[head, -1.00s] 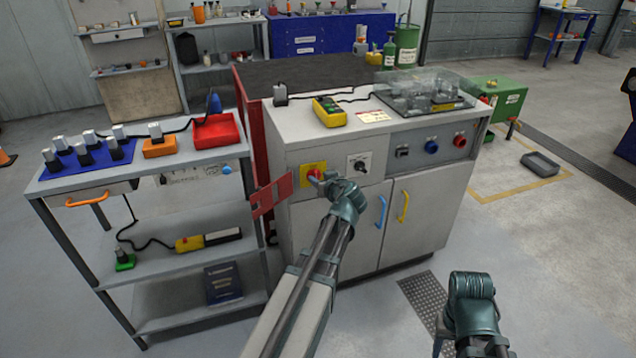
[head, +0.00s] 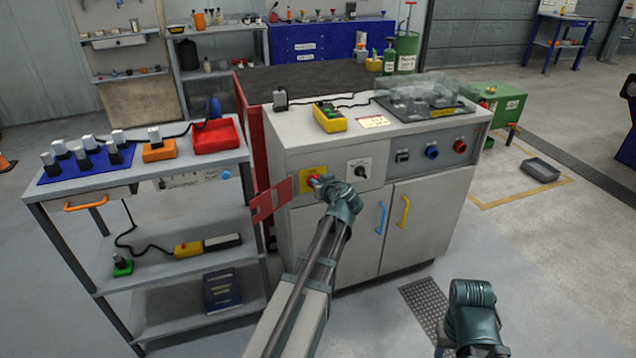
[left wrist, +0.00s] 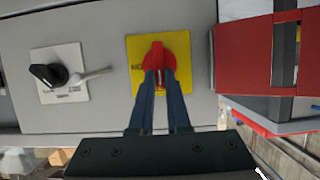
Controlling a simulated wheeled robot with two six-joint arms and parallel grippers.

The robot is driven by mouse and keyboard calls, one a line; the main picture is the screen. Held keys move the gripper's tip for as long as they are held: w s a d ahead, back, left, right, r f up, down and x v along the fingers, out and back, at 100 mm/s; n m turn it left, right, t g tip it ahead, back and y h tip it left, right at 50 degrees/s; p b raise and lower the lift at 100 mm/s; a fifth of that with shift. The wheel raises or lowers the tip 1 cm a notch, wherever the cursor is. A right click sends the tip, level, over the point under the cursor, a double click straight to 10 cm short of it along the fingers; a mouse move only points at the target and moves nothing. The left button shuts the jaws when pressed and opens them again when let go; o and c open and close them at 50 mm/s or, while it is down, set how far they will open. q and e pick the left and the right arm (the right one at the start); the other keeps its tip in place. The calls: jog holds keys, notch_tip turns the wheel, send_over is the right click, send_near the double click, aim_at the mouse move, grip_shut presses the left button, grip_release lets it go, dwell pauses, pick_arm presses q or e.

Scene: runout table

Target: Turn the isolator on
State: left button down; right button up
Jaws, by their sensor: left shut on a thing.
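The isolator is a red handle (left wrist: 157,52) on a yellow plate (left wrist: 135,50), on the front of the grey cabinet (head: 290,215). In the left wrist view the handle stands along the picture's vertical, and the plate lettering is partly covered. My left gripper (left wrist: 159,74) is shut on the red handle, one dark finger on each side. In the head view my left gripper (head: 319,184) reaches the yellow plate (head: 306,173) and hides part of the handle. My right arm shows at the lower right, its gripper out of sight.
A black rotary switch (head: 359,169) sits right of the isolator. A red hinged panel (head: 271,200) stands out on its left, beside the shelf trolley (head: 135,180). Blue (head: 381,217) and yellow (head: 405,210) door handles are below. The floor to the right is mostly clear.

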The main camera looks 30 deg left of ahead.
dwell(0.3)
pick_arm(q)
jog(key=shift+w+d+f+m+g+y+b, duration=0.25)
jog(key=shift+f+m+g+y+b, duration=0.25)
jog(key=shift+m+y+b, duration=1.05)
jog(key=shift+w+d+f+m+g+y+b, duration=0.35)
jog(key=shift+m+g+y+b, duration=0.25)
jog(key=shift+m+b, duration=1.85)
jog(key=shift+w+d+f+m+g+y+b, duration=0.2)
jog(key=shift+f+m+g+y+b, duration=0.25)
jog(key=shift+m+y+b, duration=1.55)
jog(key=shift+r+m+h+p, duration=0.1)
jog(key=shift+m+h+p, duration=0.55)
jog(key=shift+m+h, duration=0.15)
jog(key=c, duration=0.9)
grip_release()
jog(key=v, duration=1.3)
jog(key=shift+d, duration=0.4)
